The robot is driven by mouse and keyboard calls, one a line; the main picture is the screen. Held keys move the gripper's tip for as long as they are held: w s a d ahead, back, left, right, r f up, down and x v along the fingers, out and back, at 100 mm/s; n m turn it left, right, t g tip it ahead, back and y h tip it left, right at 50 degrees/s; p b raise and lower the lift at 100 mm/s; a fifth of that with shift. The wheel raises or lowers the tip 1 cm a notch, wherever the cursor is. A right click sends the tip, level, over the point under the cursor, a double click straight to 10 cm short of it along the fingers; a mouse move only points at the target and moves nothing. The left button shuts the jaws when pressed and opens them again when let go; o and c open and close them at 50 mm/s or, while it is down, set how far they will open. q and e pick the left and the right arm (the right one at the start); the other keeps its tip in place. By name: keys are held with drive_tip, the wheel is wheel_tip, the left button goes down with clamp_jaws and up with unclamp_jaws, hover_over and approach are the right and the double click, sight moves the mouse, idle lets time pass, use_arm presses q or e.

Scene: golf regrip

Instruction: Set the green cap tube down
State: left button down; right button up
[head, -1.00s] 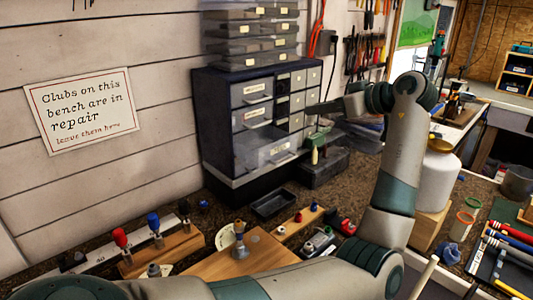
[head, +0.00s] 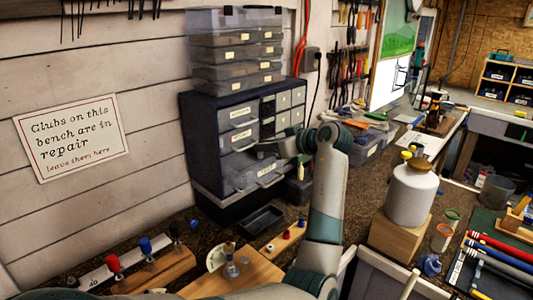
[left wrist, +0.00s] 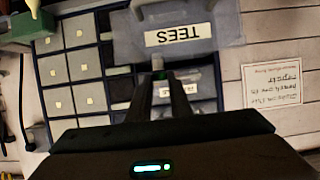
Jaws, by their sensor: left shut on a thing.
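My left gripper (head: 262,147) reaches left to the front of the dark drawer cabinet (head: 225,135), above a pulled-out clear lower drawer (head: 256,178). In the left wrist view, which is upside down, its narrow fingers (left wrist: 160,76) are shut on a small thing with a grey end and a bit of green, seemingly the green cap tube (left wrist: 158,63). Most of it is hidden between the fingers. The drawer labelled TEES (left wrist: 180,36) lies just beyond the fingertips in that picture. My right gripper is out of view.
An empty black tray (head: 262,219) lies on the bench in front of the cabinet. A white jar (head: 411,192) on a wood block stands right of my arm.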

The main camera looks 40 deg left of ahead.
sight(263, 157)
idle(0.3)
use_arm(q)
wheel_tip(263, 157, down, 3)
drive_tip(key=shift+r+p, duration=0.1)
drive_tip(key=shift+p, duration=1)
drive_tip(key=shift+f, duration=0.6)
drive_tip(key=c, duration=1.6)
unclamp_jaws()
drive_tip(key=shift+d, duration=0.15)
drive_tip(key=shift+d+r+b, duration=0.2)
drive_tip(key=shift+d+b, duration=0.2)
drive_tip(key=shift+d, duration=0.2)
drive_tip(key=shift+b+v, duration=2)
drive_tip(key=shift+v, duration=3.3)
